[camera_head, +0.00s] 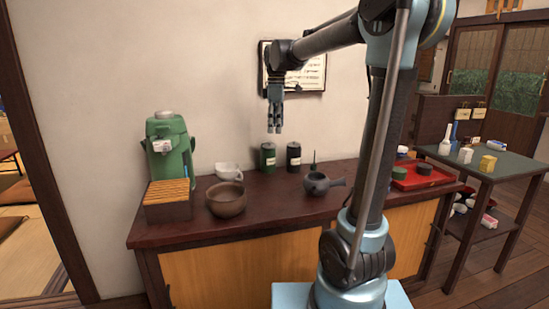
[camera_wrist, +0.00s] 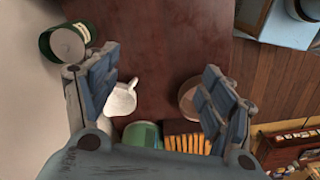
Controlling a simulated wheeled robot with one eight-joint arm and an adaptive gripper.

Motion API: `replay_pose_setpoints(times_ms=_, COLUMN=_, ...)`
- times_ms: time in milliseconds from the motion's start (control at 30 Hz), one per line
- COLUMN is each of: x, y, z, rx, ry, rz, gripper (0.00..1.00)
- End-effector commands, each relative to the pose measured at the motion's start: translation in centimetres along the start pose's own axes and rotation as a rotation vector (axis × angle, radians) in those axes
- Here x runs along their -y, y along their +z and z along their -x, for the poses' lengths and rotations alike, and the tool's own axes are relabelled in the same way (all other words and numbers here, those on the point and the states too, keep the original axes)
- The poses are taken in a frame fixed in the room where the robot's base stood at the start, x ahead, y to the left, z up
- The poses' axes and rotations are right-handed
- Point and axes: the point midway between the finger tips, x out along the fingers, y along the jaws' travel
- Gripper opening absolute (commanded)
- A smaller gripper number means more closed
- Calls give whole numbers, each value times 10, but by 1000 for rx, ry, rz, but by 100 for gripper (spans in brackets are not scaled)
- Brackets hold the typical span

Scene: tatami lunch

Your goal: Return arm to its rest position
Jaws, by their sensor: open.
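My gripper (camera_head: 275,130) hangs from my raised, bent arm, fingers pointing down in front of the pale wall. It is above the dark wooden counter (camera_head: 265,228), clear of everything on it. In the wrist view my gripper (camera_wrist: 165,100) has its two fingers spread wide, with nothing held between them. The green canister (camera_head: 268,157) stands below the gripper in the head view; its round lid end shows at upper left in the wrist view (camera_wrist: 68,45). A white cup (camera_wrist: 122,98) and a brown bowl (camera_wrist: 188,98) show beyond the fingers.
On the counter stand a green air pot (camera_head: 168,148), a slatted wooden box (camera_head: 168,208), a black canister (camera_head: 293,157), a dark side-handled pot (camera_head: 318,184) and a red tray (camera_head: 428,182). A framed sheet (camera_head: 312,75) hangs behind my arm. A side table (camera_head: 480,172) stands right.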

Motion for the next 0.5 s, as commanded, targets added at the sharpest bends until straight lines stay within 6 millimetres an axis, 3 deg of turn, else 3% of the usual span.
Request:
replay_pose_setpoints(times_ms=267, x=31, y=39, z=-12, rx=-10, ry=21, rz=-164, gripper=75)
replay_pose_setpoints(times_ms=500, x=80, y=89, z=-39, rx=-28, ry=50, rz=-412, gripper=75)
